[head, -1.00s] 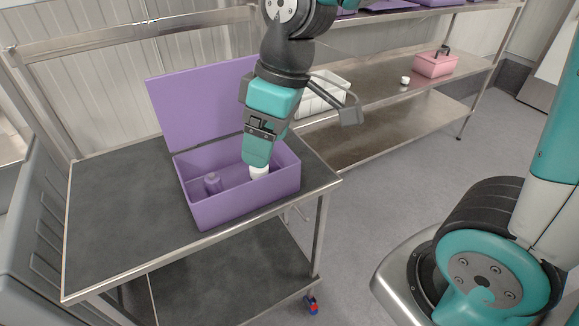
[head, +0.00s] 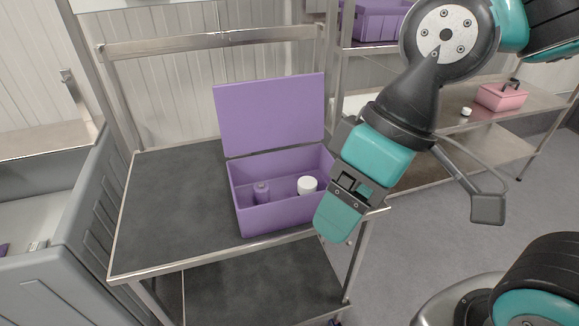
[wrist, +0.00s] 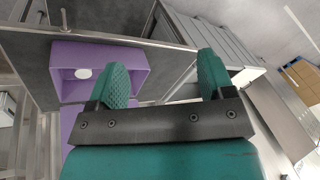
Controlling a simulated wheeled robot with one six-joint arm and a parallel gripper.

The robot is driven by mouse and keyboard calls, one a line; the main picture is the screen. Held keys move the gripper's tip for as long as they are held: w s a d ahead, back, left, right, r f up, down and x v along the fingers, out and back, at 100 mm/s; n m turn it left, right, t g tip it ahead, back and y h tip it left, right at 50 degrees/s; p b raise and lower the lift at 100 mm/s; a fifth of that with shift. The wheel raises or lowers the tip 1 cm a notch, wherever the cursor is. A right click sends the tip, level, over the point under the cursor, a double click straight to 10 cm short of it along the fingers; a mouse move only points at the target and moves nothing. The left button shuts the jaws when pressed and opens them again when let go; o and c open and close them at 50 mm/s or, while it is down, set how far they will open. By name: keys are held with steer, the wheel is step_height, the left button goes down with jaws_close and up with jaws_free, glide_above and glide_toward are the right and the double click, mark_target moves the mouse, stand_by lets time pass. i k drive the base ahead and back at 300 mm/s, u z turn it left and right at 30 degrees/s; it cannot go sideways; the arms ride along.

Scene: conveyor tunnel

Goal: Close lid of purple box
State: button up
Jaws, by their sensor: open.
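The purple box (head: 280,218) stands on the cart's dark top with its lid (head: 270,115) raised upright at the back. Inside lie a purple bottle-like item (head: 261,192) and a white round item (head: 307,185). My gripper (head: 333,228) is at the box's right front corner in the head view, hiding part of its right side, and holds nothing. In the wrist view the fingers of my gripper (wrist: 163,80) are spread apart with nothing between them. The box (wrist: 136,62) shows beyond the left finger with the white item (wrist: 83,73) inside.
The cart top (head: 170,205) is clear left of the box. A grey bin (head: 75,230) stands at the left. A metal shelf (head: 540,132) at the right back holds a pink box (head: 501,96) and a small white item (head: 466,111).

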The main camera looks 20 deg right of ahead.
mark_target(261, 115)
steer(key=z, duration=0.5)
steer(key=k, duration=0.6)
steer(key=z, duration=1)
steer(key=i, duration=0.8)
steer(key=u, duration=0.65)
steer(key=i, duration=0.65)
steer(key=u, duration=0.75)
